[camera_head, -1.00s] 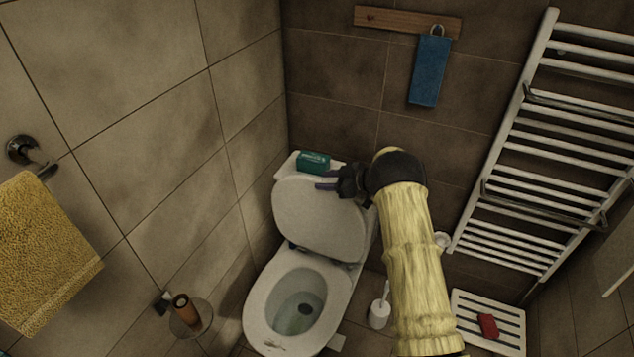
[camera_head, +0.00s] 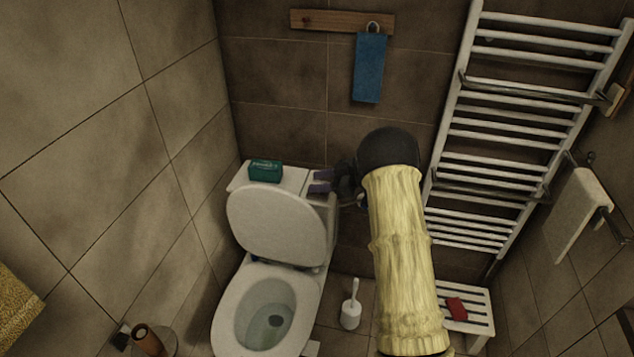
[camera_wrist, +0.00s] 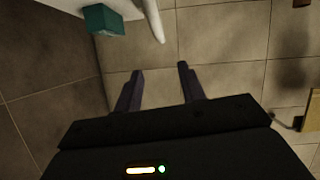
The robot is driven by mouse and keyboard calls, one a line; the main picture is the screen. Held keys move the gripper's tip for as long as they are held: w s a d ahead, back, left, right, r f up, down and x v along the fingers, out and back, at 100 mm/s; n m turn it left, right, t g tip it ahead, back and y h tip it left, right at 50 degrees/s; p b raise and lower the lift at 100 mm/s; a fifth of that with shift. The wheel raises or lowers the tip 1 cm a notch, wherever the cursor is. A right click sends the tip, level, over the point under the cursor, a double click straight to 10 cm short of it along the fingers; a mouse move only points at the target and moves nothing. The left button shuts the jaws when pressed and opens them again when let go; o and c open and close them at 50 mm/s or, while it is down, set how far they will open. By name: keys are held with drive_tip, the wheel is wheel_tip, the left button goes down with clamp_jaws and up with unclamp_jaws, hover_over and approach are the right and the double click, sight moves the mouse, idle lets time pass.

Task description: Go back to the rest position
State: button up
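My gripper (camera_head: 320,181) is over the right end of the toilet's cistern top in the head view, to the right of a green box (camera_head: 265,171). In the wrist view my gripper (camera_wrist: 158,80) has its two dark fingers apart with nothing between them. The green box also shows in the wrist view (camera_wrist: 103,20), beyond the fingers at the upper left. My arm, in a pale yellow sleeve, reaches up from the bottom of the head view and hides part of the wall and floor.
The toilet's lid (camera_head: 275,225) is raised. A toilet brush (camera_head: 350,312) stands beside it. A towel radiator (camera_head: 520,95) is at the right, with a red item (camera_head: 456,308) on a white slatted stool (camera_head: 478,330) below. A blue cloth (camera_head: 369,68) hangs on the back wall.

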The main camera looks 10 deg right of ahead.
drive_tip(key=shift+w+r, duration=0.1)
drive_tip(key=shift+w, duration=0.05)
drive_tip(key=d+r+m+t+h+p, duration=0.1)
drive_tip(key=d+r+m+t+h, duration=0.15)
drive_tip(key=r+h, duration=0.2)
drive_tip(key=d+r+m+t+h+p, duration=0.1)
drive_tip(key=d+r+m+t+h, duration=0.1)
drive_tip(key=r+m+t+h, duration=0.3)
drive_tip(key=s+d+r+m+g, duration=0.2)
drive_tip(key=s, duration=0.2)
drive_tip(key=s+a+f+m+g+h+p, duration=0.1)
drive_tip(key=s+g, duration=0.3)
drive_tip(key=s, duration=1.1)
drive_tip(key=s+a+f+m+g+h+p, duration=0.1)
drive_tip(key=s+m+g, duration=0.3)
drive_tip(key=s, duration=1.1)
drive_tip(key=shift+s+a+f+g+h, duration=0.25)
drive_tip(key=shift+a+f+g+h, duration=0.15)
drive_tip(key=shift+a, duration=0.35)
drive_tip(key=shift+w, duration=0.1)
